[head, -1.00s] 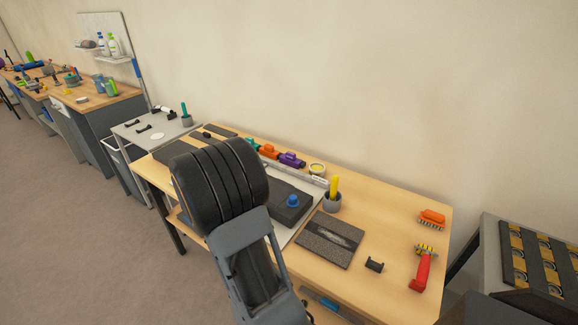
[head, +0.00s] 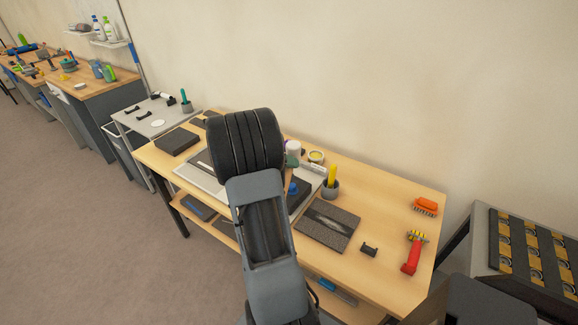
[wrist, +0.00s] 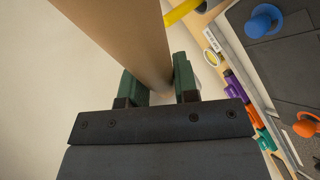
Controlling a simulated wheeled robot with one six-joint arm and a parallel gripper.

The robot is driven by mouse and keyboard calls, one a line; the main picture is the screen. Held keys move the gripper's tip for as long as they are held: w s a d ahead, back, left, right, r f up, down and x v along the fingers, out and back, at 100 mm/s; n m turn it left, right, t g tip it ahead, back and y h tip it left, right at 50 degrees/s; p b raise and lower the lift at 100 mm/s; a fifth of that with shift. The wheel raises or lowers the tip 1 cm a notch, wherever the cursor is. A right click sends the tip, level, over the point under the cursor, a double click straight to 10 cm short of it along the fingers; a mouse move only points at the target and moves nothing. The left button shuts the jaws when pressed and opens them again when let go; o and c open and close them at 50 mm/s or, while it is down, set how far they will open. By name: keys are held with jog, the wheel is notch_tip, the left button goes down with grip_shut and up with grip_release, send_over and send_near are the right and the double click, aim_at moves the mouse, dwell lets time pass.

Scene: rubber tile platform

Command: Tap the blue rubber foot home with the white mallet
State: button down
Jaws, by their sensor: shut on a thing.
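The blue rubber foot (head: 293,188) stands up from a dark rubber tile (head: 300,200), just right of my arm in the head view. It also shows at the top right of the wrist view (wrist: 262,20), apart from my gripper. My gripper (wrist: 157,75) has its green fingers shut on a tan shaft, which looks like the mallet handle (wrist: 130,30). A white rounded piece, probably the white mallet's head (head: 293,147), shows beyond the foot, beside my arm. My arm hides the gripper and most of the mallet in the head view.
A grey cup with a yellow handle (head: 331,184) stands right of the tile. A dark grey pad (head: 328,225), black bracket (head: 369,249), red-handled tool (head: 412,254) and orange brush (head: 426,206) lie farther right. An orange knob (wrist: 306,125) shows in the wrist view.

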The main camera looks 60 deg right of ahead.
jog(key=shift+a+f+b, duration=0.15)
jog(key=shift+b, duration=0.4)
notch_tip(320, 180, down, 5)
jog(key=b, duration=0.5)
jog(key=shift+f, duration=0.1)
notch_tip(320, 180, down, 7)
jog(key=b, duration=0.7)
jog(key=shift+r+p, duration=0.55)
jog(key=shift+r, duration=0.3)
notch_tip(320, 180, up, 5)
jog(key=p, duration=0.2)
jog(key=shift+r+p, duration=0.1)
jog(key=shift+p, duration=0.25)
jog(key=c, duration=1.5)
grip_release()
grip_shut()
